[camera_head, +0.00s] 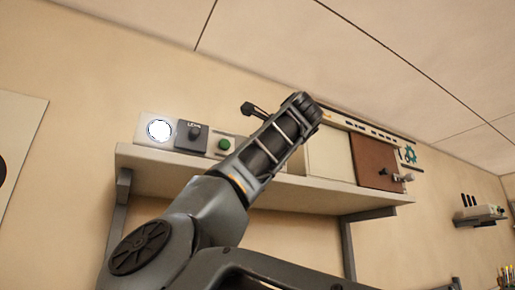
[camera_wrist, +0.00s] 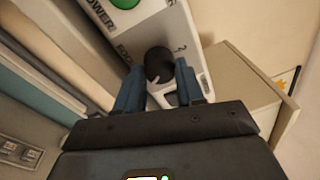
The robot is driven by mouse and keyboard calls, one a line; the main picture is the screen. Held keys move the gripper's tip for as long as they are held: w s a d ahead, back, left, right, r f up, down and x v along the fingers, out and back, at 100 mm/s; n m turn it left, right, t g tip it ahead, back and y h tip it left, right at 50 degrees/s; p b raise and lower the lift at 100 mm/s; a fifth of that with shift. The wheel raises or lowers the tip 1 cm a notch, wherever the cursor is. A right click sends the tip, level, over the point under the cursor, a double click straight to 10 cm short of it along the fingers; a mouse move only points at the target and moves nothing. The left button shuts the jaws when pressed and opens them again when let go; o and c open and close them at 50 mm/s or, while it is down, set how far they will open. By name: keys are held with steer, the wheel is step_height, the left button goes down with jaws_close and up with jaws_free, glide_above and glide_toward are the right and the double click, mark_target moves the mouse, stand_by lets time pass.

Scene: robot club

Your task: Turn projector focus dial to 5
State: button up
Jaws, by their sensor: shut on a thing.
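The projector's white panel (camera_wrist: 186,42) shows in the wrist view, tilted. It carries the dark round focus dial (camera_wrist: 158,62), beside partly covered "FOCUS" lettering. A numeral 2 is printed to the right of the dial. My gripper (camera_wrist: 160,80) has its two blue fingers on either side of the dial and is shut on it. The fingers hide part of the dial and its scale, so I cannot tell its setting. In the head view the projector (camera_head: 224,145) stands on the shelf, and my arm hides the dial.
A green power button (camera_wrist: 124,3) sits close to the dial. In the head view, a dark "LENS" block with a knob (camera_head: 192,136) is left of the green button. The shelf (camera_head: 160,157) also bears a brown board (camera_head: 374,158) at right.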

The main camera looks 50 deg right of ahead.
steer(key=shift+f, duration=0.1)
steer(key=o, duration=1)
steer(key=shift+o, duration=0.2)
steer(key=shift+s, duration=0.1)
steer(key=b+v, duration=0.2)
steer(key=v, duration=0.5)
steer(key=shift+s+a+b, duration=0.15)
steer(key=shift+s+b, duration=0.15)
steer(key=shift+b, duration=0.05)
